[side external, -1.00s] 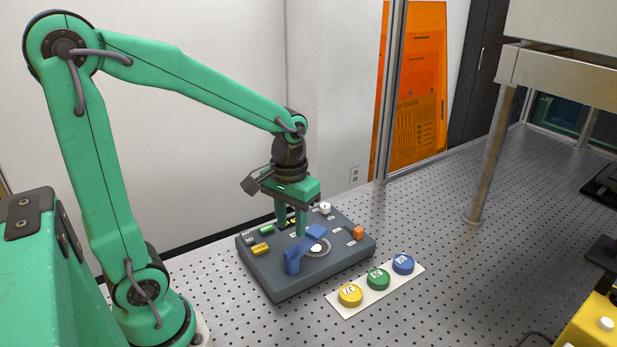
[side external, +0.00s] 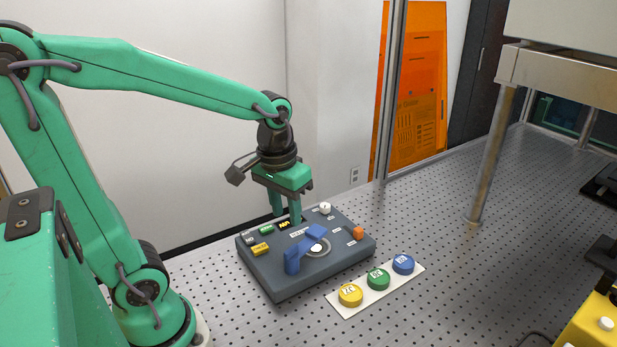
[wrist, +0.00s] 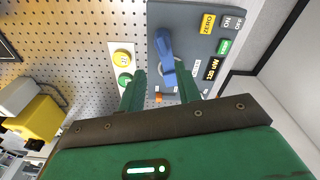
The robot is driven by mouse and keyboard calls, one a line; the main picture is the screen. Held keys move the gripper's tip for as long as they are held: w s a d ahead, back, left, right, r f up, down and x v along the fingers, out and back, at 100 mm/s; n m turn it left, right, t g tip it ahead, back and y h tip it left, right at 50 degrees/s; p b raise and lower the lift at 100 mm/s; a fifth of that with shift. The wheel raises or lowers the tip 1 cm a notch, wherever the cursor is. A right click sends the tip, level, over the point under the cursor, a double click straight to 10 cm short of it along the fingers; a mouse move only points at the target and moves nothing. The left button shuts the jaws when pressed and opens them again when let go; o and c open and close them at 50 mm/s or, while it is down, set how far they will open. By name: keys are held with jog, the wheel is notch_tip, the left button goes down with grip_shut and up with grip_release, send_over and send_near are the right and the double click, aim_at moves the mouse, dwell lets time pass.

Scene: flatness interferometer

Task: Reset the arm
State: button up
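My gripper (side external: 286,212) is over the far left part of a dark grey control box (side external: 283,286). Its two green fingers are apart with nothing between them. In the wrist view, the open fingers of my gripper (wrist: 160,82) point toward the box (wrist: 180,15). A blue lever (side external: 292,261) sits on a round dial on the box, apart from the fingers. It also shows in the wrist view (wrist: 163,45). Whether the fingertips touch the box's far edge I cannot tell in the side view.
Yellow (side external: 350,295), green (side external: 378,279) and blue (side external: 403,264) round buttons sit on a white strip right of the box. A metal-legged stand (side external: 490,160) rises at the right. The perforated table between is clear.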

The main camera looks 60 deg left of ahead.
jog(key=s+d+r+m+t, duration=0.2)
jog(key=s+r+m+t, duration=0.1)
jog(key=s+r+t, duration=0.1)
jog(key=shift+s+r, duration=0.65)
jog(key=shift+s, duration=0.3)
